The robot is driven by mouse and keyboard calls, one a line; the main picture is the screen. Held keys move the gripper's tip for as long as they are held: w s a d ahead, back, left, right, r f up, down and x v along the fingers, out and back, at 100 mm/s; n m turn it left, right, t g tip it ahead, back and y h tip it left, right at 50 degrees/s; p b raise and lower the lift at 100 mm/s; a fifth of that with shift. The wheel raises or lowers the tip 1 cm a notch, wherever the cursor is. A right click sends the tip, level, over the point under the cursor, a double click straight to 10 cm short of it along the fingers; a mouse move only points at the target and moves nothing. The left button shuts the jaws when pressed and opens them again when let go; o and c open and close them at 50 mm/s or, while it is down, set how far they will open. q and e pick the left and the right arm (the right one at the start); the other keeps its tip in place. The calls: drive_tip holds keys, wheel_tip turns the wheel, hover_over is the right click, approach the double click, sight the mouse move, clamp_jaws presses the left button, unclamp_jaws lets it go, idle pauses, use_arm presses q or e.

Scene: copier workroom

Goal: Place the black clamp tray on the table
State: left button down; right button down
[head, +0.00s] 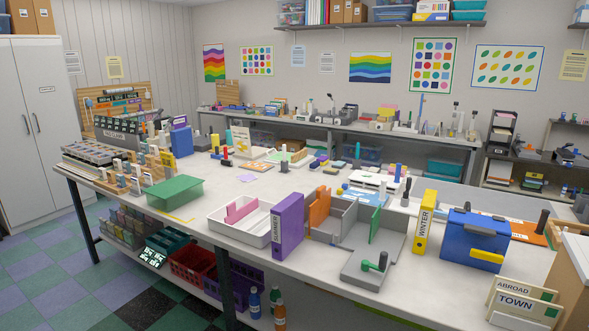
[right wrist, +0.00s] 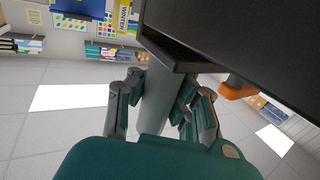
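My right gripper (right wrist: 160,105), with teal and grey fingers, shows close up in the right wrist view. Its fingers press from both sides on a grey, post-like part that joins a large dark body, which I take to be the black clamp tray (right wrist: 250,40). The tray fills the upper right of that view, is cut off by the frame and appears tilted there. An orange piece (right wrist: 237,88) shows beside its lower edge. In the head view neither gripper nor the held tray shows. The long white table (head: 325,268) runs across that view.
A grey holder with a green handle (head: 375,265), a purple binder (head: 287,222), a yellow WINTER binder (head: 425,222) and a blue box (head: 474,237) stand on the table's right half. A white bin (head: 243,232) and green box (head: 173,191) stand left. Bare tabletop shows along the front edge.

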drive_tip(key=s+a+r+y, duration=0.1)
drive_tip(key=s+a+r, duration=0.4)
drive_tip(key=s, duration=0.5)
drive_tip(key=shift+s+a+n, duration=0.25)
drive_tip(key=shift+a+n, duration=0.15)
drive_tip(key=shift+a, duration=0.15)
drive_tip(key=shift+d, duration=0.1)
